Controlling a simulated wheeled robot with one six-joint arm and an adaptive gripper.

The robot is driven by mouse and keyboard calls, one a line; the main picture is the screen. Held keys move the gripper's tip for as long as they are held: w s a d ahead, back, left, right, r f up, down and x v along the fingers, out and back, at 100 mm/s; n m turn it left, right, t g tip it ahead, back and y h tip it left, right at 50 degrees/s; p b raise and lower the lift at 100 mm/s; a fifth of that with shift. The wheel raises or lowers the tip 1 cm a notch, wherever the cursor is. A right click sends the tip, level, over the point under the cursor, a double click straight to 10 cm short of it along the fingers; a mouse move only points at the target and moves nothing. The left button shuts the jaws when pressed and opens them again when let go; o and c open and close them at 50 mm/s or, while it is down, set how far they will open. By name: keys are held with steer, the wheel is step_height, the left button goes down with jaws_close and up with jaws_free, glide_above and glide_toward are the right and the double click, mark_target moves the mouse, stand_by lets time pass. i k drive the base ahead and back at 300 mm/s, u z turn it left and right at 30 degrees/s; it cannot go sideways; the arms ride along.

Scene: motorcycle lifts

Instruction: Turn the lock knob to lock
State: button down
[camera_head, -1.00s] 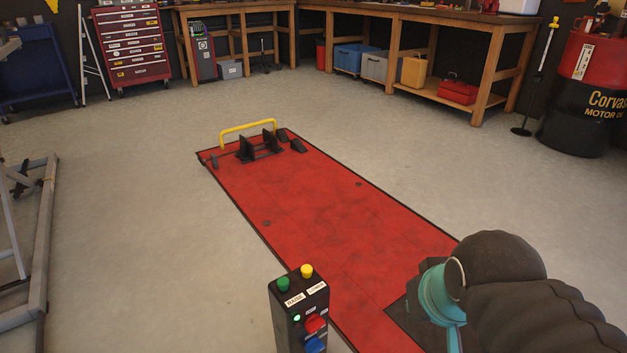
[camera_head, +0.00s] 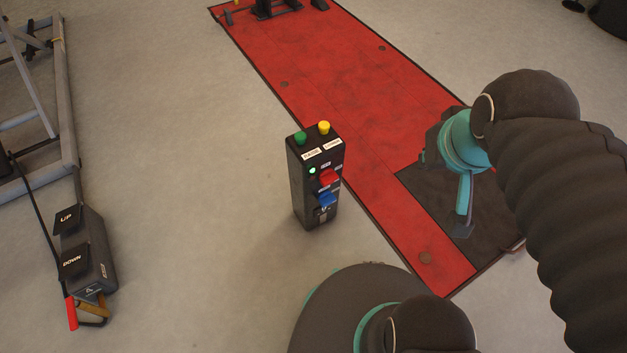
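A dark upright control box (camera_head: 305,192) stands on the floor left of the red lift. It has a green button (camera_head: 300,138) and a yellow button (camera_head: 323,127) on top. Its front carries a small lit green lamp (camera_head: 312,170), a red knob (camera_head: 329,176) and a blue knob (camera_head: 326,199). The front labels are too small to read, so I cannot tell which knob is the lock knob. My gripper (camera_head: 445,195), with teal parts, is right of the box and apart from it. One finger shows clearly; its opening is unclear.
The red lift platform (camera_head: 340,75) runs diagonally behind the box, with a dark plate (camera_head: 415,185) at its near end. A foot pedal unit (camera_head: 90,250) marked UP and DOWN lies at left, below a grey metal frame (camera_head: 68,100). Bare floor surrounds the box's left side.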

mark_target(327, 198)
steer(key=u, duration=2.25)
steer(key=k, duration=0.9)
steer(key=z, duration=1.65)
